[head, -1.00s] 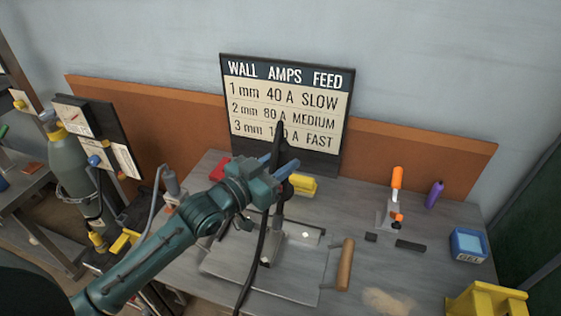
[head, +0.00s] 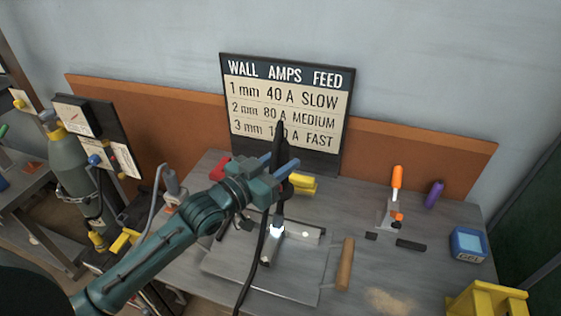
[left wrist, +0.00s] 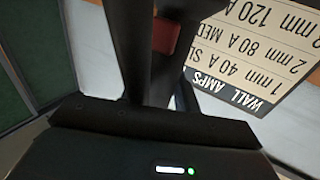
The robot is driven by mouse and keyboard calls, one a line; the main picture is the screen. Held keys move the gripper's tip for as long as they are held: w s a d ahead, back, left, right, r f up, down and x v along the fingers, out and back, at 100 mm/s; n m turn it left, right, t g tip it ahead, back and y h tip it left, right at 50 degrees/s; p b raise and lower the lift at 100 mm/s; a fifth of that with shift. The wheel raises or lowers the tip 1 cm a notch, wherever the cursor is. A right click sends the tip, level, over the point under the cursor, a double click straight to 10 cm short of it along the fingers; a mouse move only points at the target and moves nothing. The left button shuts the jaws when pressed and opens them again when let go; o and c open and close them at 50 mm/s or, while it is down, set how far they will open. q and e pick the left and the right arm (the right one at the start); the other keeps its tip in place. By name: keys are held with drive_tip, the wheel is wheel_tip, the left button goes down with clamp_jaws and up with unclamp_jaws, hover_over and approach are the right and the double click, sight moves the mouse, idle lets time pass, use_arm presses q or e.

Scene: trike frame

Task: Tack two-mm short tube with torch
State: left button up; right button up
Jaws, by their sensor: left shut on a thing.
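My left gripper (head: 280,167) is shut on the black welding torch (head: 279,143), held upright over the bench, in front of the sign. The tip is at grey metal tube pieces (head: 306,234) on a flat steel plate (head: 245,272). The torch and arm partly hide these pieces, and I cannot tell which is the two-mm short tube. The left wrist view shows dark gripper parts and the sign upside down. My right gripper is not in view.
The amps sign (head: 288,105) stands at the back and reads 2 mm, 80 A, medium. A wooden-handled tool (head: 345,263), an orange-handled tool (head: 397,178), a purple bottle (head: 434,194) and a blue gel tub (head: 467,244) are at right. The torch's black cable (head: 257,258) hangs in front.

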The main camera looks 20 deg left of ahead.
sight(281, 140)
use_arm(q)
drive_tip(key=shift+f, duration=0.1)
idle(0.3)
